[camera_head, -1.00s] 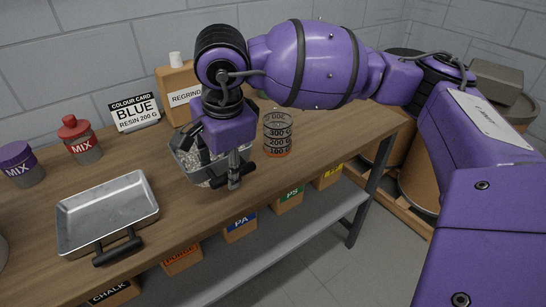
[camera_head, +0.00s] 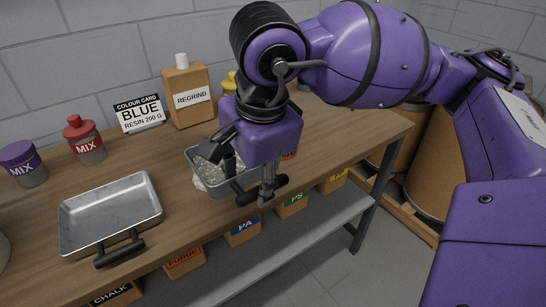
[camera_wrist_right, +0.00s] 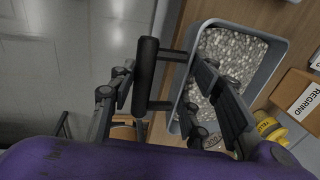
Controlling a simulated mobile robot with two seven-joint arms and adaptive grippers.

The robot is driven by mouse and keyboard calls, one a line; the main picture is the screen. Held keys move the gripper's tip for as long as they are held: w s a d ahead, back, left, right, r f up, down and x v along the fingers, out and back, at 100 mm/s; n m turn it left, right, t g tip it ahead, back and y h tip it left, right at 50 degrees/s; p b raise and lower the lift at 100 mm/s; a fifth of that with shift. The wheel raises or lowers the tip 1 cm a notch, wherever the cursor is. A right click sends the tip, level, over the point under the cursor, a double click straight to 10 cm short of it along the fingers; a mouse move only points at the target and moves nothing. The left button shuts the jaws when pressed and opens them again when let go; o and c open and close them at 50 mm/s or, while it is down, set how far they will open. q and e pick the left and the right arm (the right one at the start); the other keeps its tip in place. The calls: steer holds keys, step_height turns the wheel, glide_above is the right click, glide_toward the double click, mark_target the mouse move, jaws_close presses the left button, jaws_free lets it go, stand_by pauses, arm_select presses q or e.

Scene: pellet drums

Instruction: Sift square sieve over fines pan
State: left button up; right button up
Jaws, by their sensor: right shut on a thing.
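The square sieve (camera_head: 208,190), a grey square tray holding pale pellets, is at the middle of the bench, partly hidden behind my right gripper (camera_head: 246,178). The right gripper is shut on the sieve's black handle (camera_wrist_right: 146,75); the sieve's grey rim and pellets also show in the right wrist view (camera_wrist_right: 276,72). I cannot tell whether the sieve touches the bench. The fines pan (camera_head: 110,215), an empty-looking shallow metal pan with a black front handle, lies on the bench to the left, apart from the sieve. My left gripper is not in view.
Red-lidded (camera_head: 86,142) and purple-lidded (camera_head: 22,165) MIX jars, a BLUE colour card (camera_head: 140,113) and a REGRIND bottle (camera_head: 188,95) stand along the back. A measuring beaker (camera_head: 290,155) is mostly hidden behind my gripper. Bare bench lies between pan and sieve.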

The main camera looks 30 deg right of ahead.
mark_target(217, 199)
steer(key=shift+w+a+b, duration=0.1)
steer(key=shift+w+a, duration=0.5)
steer(key=shift+a, duration=0.4)
steer(key=shift+w+a+b, duration=0.1)
steer(key=shift+w+a, duration=0.45)
steer(key=shift+a, duration=0.45)
steer(key=shift+w+a+b, duration=0.1)
steer(key=shift+w+a, duration=0.5)
steer(key=shift+a, duration=0.4)
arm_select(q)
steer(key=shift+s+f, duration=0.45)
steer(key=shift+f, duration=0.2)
arm_select(e)
steer(key=shift+w+a, duration=0.45)
steer(key=shift+a, duration=0.3)
steer(key=shift+w+a, duration=0.4)
steer(key=shift+a, duration=0.35)
steer(key=shift+w+a, duration=0.45)
steer(key=shift+a, duration=0.3)
arm_select(q)
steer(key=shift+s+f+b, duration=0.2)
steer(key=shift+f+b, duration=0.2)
steer(key=shift+b, duration=0.05)
arm_select(e)
steer(key=w+a, duration=0.6)
steer(key=a, duration=0.4)
steer(key=shift+a, duration=0.2)
